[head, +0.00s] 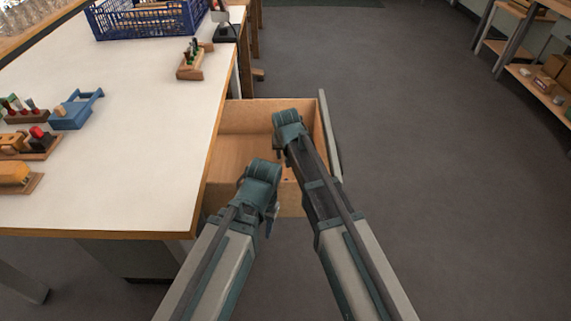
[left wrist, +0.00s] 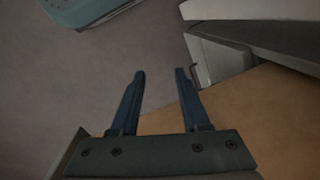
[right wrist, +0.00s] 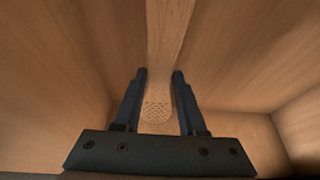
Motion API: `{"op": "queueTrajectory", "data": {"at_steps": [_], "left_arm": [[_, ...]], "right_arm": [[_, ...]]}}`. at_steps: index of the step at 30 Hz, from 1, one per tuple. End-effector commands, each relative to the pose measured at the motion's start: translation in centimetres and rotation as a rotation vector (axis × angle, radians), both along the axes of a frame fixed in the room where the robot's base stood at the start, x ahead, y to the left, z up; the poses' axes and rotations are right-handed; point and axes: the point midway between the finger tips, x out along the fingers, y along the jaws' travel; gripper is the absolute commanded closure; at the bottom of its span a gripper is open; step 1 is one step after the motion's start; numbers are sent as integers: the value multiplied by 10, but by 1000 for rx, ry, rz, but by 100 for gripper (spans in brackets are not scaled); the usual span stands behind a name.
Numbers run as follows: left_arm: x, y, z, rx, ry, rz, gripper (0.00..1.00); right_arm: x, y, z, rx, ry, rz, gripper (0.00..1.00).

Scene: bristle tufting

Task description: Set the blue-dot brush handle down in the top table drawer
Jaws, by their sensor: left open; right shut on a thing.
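The wooden brush handle (right wrist: 168,45) shows in the right wrist view, with a cluster of small holes at its rounded end. My right gripper (right wrist: 160,75) is shut on it, inside the open wooden table drawer (head: 245,145). No blue dot can be seen on the part in view. My left gripper (head: 271,218) is open and empty near the drawer's near wall. In the left wrist view its fingers (left wrist: 160,73) are apart with nothing between them.
The white table (head: 130,150) stands left of the drawer. On it are a blue crate (head: 150,20), a small wooden block with tools (head: 190,65), a blue fixture (head: 75,108) and several tool holders at the left. Grey floor is clear on the right.

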Motion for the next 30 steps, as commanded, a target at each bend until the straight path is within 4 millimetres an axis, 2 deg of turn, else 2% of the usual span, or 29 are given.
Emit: {"op": "queueTrajectory", "data": {"at_steps": [1,7,21,22,26,30], "left_arm": [[0,0,-9,1,0,0,54],[0,1,-33,5,-2,-1,54],[1,1,-38,7,-2,-2,54],[1,1,-36,7,-2,-2,54],[1,1,-36,7,-2,-2,54],[1,1,-36,7,-2,-2,54]], "right_arm": [[0,0,-9,0,0,0,100],[0,0,-33,0,0,0,100],[0,0,-38,0,0,0,100],[0,0,-36,0,0,0,54],[0,0,-36,0,0,0,31],[0,0,-36,0,0,0,30]]}}
